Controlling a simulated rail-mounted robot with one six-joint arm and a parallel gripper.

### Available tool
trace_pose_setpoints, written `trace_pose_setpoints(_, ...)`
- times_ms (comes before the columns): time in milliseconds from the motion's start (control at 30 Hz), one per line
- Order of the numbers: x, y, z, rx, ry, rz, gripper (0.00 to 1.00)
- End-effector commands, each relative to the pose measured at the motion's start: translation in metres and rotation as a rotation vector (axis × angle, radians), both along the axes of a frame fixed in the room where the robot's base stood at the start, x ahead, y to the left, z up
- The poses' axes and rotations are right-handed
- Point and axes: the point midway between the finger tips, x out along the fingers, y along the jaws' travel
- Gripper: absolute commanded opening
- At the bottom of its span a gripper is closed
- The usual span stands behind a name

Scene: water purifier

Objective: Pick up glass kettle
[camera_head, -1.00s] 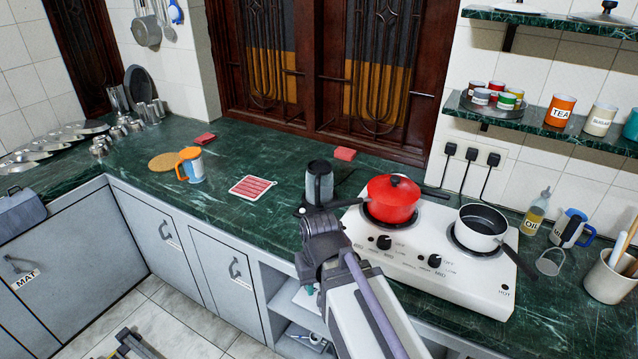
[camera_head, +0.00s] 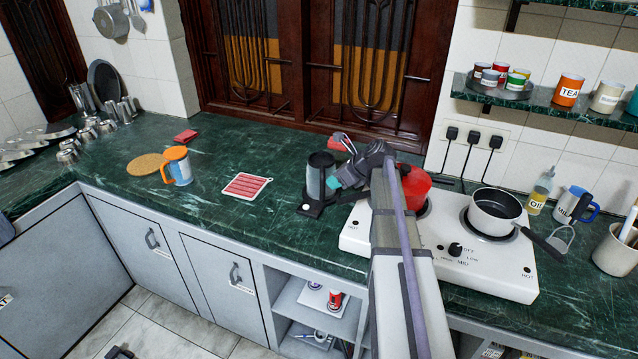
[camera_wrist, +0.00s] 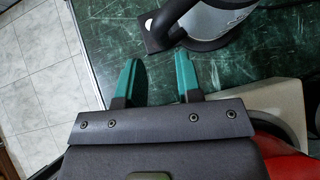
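The glass kettle (camera_head: 320,174), a dark grey, partly see-through cylinder, stands upright on a black base (camera_head: 315,205) left of the stove. In the wrist view its grey body (camera_wrist: 222,18) shows at the top with black parts along its edge. My gripper (camera_head: 335,182) is just right of the kettle in the head view, and my wrist hides part of that side. In the wrist view my gripper (camera_wrist: 158,78) has two teal fingers spread apart with only green counter between them. The kettle is beyond the fingertips, and no contact shows.
A red pot (camera_head: 416,185) on the white stove (camera_head: 360,233) is close under my arm. A white pan (camera_head: 495,222) sits on the right burner. A red-striped mat (camera_head: 246,186) and an orange-handled mug (camera_head: 177,166) lie left, with bare counter between.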

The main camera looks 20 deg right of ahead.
Motion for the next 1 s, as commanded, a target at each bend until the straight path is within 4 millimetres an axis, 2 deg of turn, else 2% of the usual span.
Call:
trace_pose_setpoints(33,0.006,0.003,-0.015,-0.001,0.000,0.002,0.33)
trace_pose_setpoints(267,0.014,0.009,-0.019,-0.001,0.000,0.002,0.33)
trace_pose_setpoints(500,0.042,0.024,-0.051,-0.002,0.000,0.004,0.33)
trace_pose_setpoints(733,0.044,0.026,-0.049,-0.002,0.000,0.001,0.33)
trace_pose_setpoints(767,0.044,0.027,-0.049,-0.002,0.000,0.001,0.32)
trace_pose_setpoints(1000,0.044,0.027,-0.049,-0.001,0.000,0.002,0.09)
